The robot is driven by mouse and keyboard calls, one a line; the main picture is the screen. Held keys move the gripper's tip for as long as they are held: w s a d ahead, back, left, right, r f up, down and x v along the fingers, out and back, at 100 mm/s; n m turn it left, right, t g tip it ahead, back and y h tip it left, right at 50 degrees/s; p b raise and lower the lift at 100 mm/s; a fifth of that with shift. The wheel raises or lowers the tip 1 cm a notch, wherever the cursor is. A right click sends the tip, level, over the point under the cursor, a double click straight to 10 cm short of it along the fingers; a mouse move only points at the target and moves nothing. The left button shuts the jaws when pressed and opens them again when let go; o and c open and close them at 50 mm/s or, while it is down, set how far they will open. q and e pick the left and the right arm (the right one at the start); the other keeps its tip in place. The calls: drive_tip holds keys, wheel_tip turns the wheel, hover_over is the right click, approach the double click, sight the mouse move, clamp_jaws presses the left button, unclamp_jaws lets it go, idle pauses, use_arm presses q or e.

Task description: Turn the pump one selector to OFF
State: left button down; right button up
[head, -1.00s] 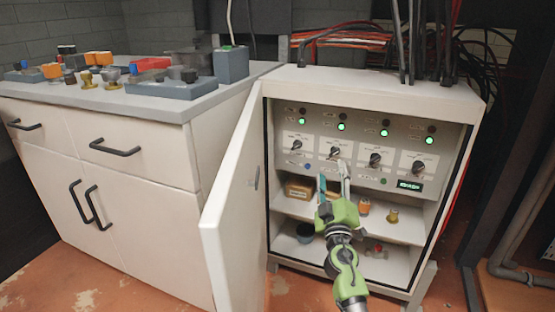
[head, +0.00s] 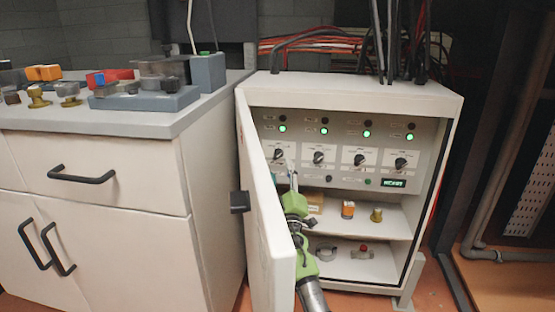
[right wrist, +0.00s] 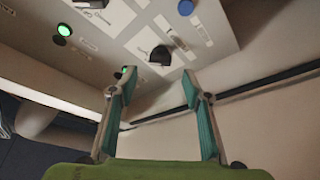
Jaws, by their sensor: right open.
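A row of several black selectors sits on the cabinet's white panel; their labels are too small to read. The leftmost selector (head: 279,155) has a lit green lamp (head: 282,128) above it. My right gripper (head: 292,180) is in front of the panel, just below and to the right of that selector. In the right wrist view a black selector (right wrist: 160,56) lies ahead, between the lines of the two fingers. My right gripper (right wrist: 158,74) is open there, fingers apart with nothing between them. My left gripper is not in view.
The open cabinet door (head: 265,220) stands close to the left of my right arm. Shelves (head: 385,217) below the panel hold small fittings. A white drawer unit (head: 110,180) with parts on top stands at the left. A blue button (right wrist: 186,7) shows in the right wrist view.

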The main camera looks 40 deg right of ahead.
sight(278, 155)
drive_tip(key=b+x, duration=0.1)
drive_tip(key=x, duration=0.5)
drive_tip(key=shift+w+d, duration=0.2)
drive_tip(key=shift+w, duration=0.15)
drive_tip(key=c, duration=1.1)
